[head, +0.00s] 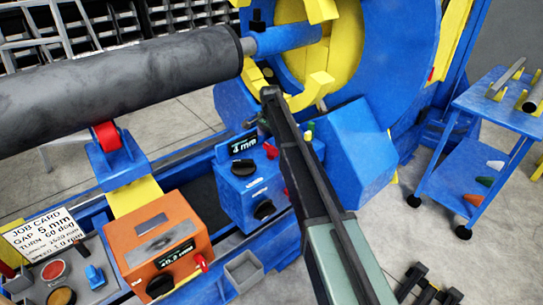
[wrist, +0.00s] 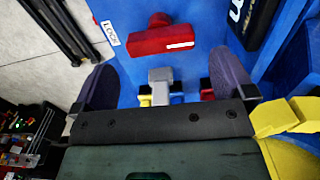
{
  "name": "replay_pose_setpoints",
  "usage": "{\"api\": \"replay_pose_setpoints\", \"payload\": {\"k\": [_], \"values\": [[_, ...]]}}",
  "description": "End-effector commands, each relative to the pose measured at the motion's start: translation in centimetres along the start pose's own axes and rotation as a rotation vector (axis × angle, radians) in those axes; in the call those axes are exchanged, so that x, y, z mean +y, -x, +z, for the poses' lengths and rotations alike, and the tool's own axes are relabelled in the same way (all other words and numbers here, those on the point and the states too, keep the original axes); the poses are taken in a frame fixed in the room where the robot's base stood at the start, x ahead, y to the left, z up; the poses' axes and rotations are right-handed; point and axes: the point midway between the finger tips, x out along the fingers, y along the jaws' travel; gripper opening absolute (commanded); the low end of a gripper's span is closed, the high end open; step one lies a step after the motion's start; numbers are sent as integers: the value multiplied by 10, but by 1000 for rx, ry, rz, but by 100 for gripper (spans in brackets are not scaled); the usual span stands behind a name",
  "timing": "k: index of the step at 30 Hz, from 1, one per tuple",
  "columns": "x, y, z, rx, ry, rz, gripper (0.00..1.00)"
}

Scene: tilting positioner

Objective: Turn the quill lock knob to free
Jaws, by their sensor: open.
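In the wrist view a red knob (wrist: 160,40) with a bar shape and a white mark on it sits on a blue face. A small white label that seems to read LOCK (wrist: 110,33) is to its left. My gripper (wrist: 164,78) is open, with its two dark fingers wide apart and nothing held. The red knob lies beyond the fingertips, between their lines and apart from them. In the head view my arm reaches up over the blue box (head: 232,196); a red part (head: 270,150) shows beside the arm. Which setting the knob points to is unclear.
A grey block with yellow (wrist: 160,78) shows between my fingers. The blue box carries black knobs (head: 264,209) and a 4 mm display. An orange box (head: 165,235), a grey roll (head: 120,85) and a blue cart (head: 500,105) stand around. Floor at right is partly clear.

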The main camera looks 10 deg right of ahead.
Motion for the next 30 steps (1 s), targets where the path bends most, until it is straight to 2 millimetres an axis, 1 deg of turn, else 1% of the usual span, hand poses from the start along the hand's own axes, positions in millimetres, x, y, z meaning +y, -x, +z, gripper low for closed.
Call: {"api": "replay_pose_setpoints", "payload": {"k": [1, 3, 6, 9, 15, 17, 18, 23, 30], "values": [[0, -27, 0, 0, 0, 0, 100], [0, -42, 0, 0, 0, 0, 100], [0, -54, 0, 0, 1, 0, 100], [0, -57, 0, 0, 1, 0, 100], [0, -54, 0, 0, 1, 0, 100], [0, -54, 0, 0, 1, 0, 92], [0, -54, 0, 0, 1, 0, 86], [0, -54, 0, 0, 1, 0, 62], [0, -54, 0, 0, 15, 0, 61]]}}
